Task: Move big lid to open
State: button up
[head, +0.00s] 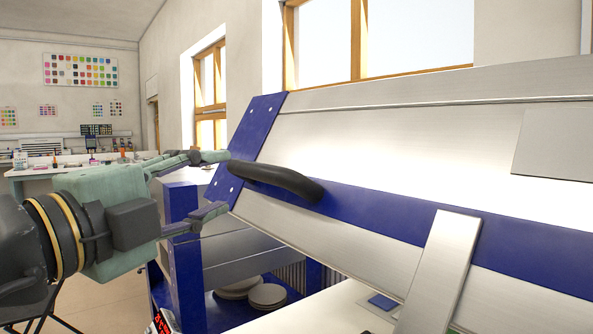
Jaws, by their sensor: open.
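The big lid (400,135) is a large silver metal panel with blue bands, filling the right of the head view. It is raised and tilted above the kiln body. A black curved handle (275,180) sits on its blue band near the left end. My gripper (217,183) reaches in from the left with its fingers spread, one above and one below the handle's left end. The fingers are open, and I cannot tell whether either touches the handle or lid.
The blue kiln frame (183,250) stands below the lid, with round discs (267,296) on its lower shelf. A flat metal bar (440,275) slopes up in front of the lid. A workbench (60,170) stands at the far left wall. Bare floor shows at lower left.

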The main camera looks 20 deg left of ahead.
aim_at(256, 173)
jog(key=p+x, duration=0.1)
jog(key=x, duration=0.2)
jog(key=p+x, duration=0.1)
jog(key=x, duration=0.3)
jog(key=p+x, duration=0.1)
jog(key=x, duration=0.2)
jog(key=shift+w+d+f, duration=0.2)
jog(key=shift+w+d, duration=0.1)
jog(key=shift+d, duration=0.1)
jog(key=shift+c, duration=0.3)
grip_shut()
